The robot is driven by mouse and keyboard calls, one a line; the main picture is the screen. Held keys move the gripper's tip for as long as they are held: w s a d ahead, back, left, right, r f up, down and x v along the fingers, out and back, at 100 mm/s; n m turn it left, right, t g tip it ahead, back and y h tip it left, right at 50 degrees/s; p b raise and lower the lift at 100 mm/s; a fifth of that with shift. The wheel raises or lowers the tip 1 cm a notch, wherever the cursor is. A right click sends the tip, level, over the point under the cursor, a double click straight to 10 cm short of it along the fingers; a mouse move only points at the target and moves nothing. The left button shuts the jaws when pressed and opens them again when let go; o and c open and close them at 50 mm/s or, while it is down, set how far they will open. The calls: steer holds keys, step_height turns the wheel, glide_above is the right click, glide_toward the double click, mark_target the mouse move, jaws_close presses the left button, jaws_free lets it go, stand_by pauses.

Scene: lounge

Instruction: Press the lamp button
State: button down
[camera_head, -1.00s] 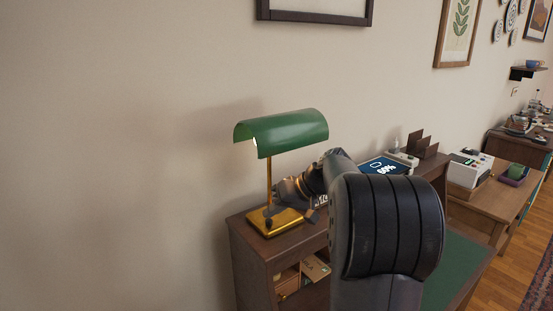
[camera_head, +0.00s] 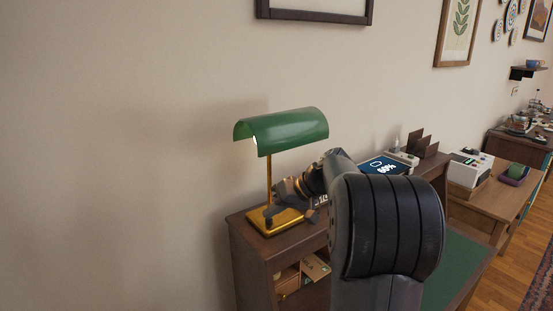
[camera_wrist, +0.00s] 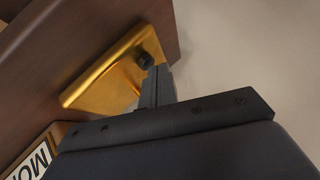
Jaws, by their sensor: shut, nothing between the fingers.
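The desk lamp (camera_head: 285,132) has a green shade, a thin brass stem and a gold base. It stands on the left end of the desk's raised shelf. In the wrist view the gold base (camera_wrist: 100,82) carries a small dark button (camera_wrist: 145,60) near its upper right edge. My gripper (camera_head: 270,213) is shut and empty, low over the base beside the stem, hiding part of the base. In the wrist view my fingertips (camera_wrist: 159,72) are right beside the button; I cannot tell whether they touch it. A pale bright spot shows under the shade.
The wall is close behind the lamp. A screen reading 60% (camera_head: 383,167) and a dark letter rack (camera_head: 422,143) stand to the right on the shelf. Cubbies open below the lamp.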

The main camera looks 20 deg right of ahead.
steer(key=shift+f, duration=0.25)
steer(key=shift+r, duration=0.5)
step_height(320, 180, up, 6)
steer(key=p, duration=0.4)
stand_by(0.4)
